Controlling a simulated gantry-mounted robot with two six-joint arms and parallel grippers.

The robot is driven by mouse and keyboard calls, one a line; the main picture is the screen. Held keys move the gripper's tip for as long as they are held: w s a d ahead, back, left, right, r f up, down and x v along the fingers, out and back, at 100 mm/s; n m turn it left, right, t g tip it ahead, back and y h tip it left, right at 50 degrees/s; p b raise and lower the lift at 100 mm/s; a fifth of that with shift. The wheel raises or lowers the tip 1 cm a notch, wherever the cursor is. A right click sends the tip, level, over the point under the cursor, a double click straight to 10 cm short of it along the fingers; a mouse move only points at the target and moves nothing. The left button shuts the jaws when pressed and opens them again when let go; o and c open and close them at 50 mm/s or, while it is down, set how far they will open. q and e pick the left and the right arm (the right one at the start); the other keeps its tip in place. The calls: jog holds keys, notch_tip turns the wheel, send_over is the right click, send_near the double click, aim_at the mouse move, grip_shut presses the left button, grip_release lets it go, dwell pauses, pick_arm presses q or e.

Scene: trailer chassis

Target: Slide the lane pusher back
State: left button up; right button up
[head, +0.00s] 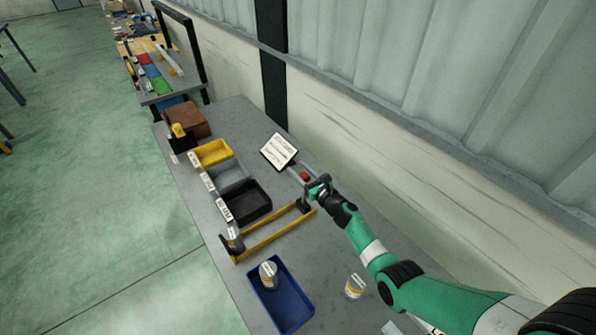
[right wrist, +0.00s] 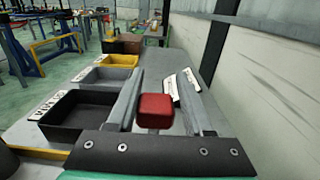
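A lane with two yellow rails (head: 268,237) lies across the grey bench, with a dark block (head: 304,207) at its right end and another dark upright piece (head: 234,242) at its left end. A red block (head: 305,176) shows just beyond my right gripper (head: 308,181). In the right wrist view the red block (right wrist: 155,108) stands between the two grey fingers, with visible gaps beside it. The right gripper is open. I cannot tell whether the red block belongs to the lane pusher. My left gripper is not in view.
Yellow (head: 213,153), grey (head: 228,176) and black (head: 246,203) bins line the bench beside the lane. A blue tray (head: 283,312) holds a can (head: 268,274); another can (head: 355,286) stands right of it. A white sign (head: 279,150) stands near the wall.

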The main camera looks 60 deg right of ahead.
jog(key=shift+o, duration=1.4)
jog(key=shift+d, duration=0.15)
jog(key=p+v, duration=0.4)
jog(key=v, duration=0.7)
jog(key=shift+s+a, duration=0.25)
jog(key=shift+s, duration=0.05)
